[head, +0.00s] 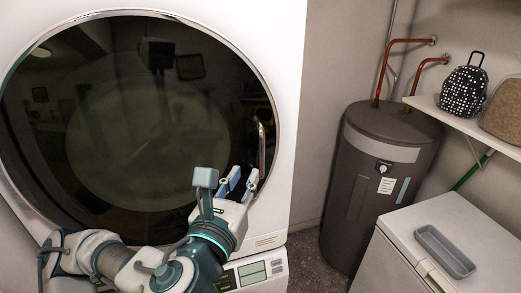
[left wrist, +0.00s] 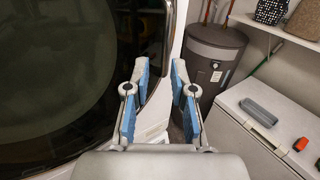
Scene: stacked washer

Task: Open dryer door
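The dryer door (head: 130,110) is a large round dark glass door with a silver rim, on the white front of the upper machine, and it is closed. It also fills the left of the left wrist view (left wrist: 50,75). Its upright handle (head: 262,147) is at the right side of the rim. My left gripper (head: 238,178) is in front of the door's lower right, just below the handle in the picture. In the left wrist view its blue-padded fingers (left wrist: 160,75) are apart, with nothing held between them. Contact with the handle cannot be told. My right gripper is not in view.
A control panel with a display (head: 252,272) is below the door. A dark water heater (head: 345,190) stands to the right. A white chest (head: 470,225) with a grey tray (head: 445,251) is at front right, under a shelf (head: 470,125) holding bags. Floor shows between machine and heater.

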